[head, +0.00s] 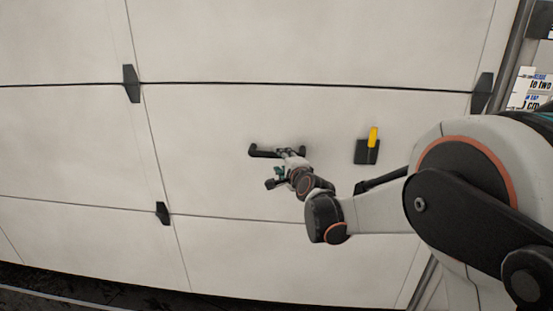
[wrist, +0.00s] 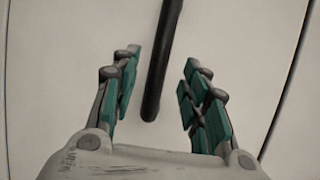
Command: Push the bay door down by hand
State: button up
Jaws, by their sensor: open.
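The bay door (head: 225,130) is a cream sectional door that fills most of the head view; dark floor shows below its bottom edge. A dark bar handle (head: 264,152) is fixed to its middle panel. My gripper (head: 275,176) is at the handle, close to the door. In the wrist view the handle (wrist: 161,70) runs down between the two teal-padded fingers of my gripper (wrist: 158,95), with its end short of the palm. The fingers are open, with a gap on each side of the handle. I cannot tell how deep the handle sits between them.
A black latch plate with a yellow lever (head: 372,138) is on the door right of the handle. Black hinges (head: 131,84) sit on the panel seams. A door track (head: 512,60) and a printed sign (head: 533,90) are at the right edge.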

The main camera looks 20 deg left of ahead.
aim_at(276, 155)
jog(key=b+x, duration=0.1)
jog(key=x, duration=0.6)
jog(key=shift+w+a+f, duration=0.1)
jog(key=shift+w+a, duration=0.05)
grip_shut()
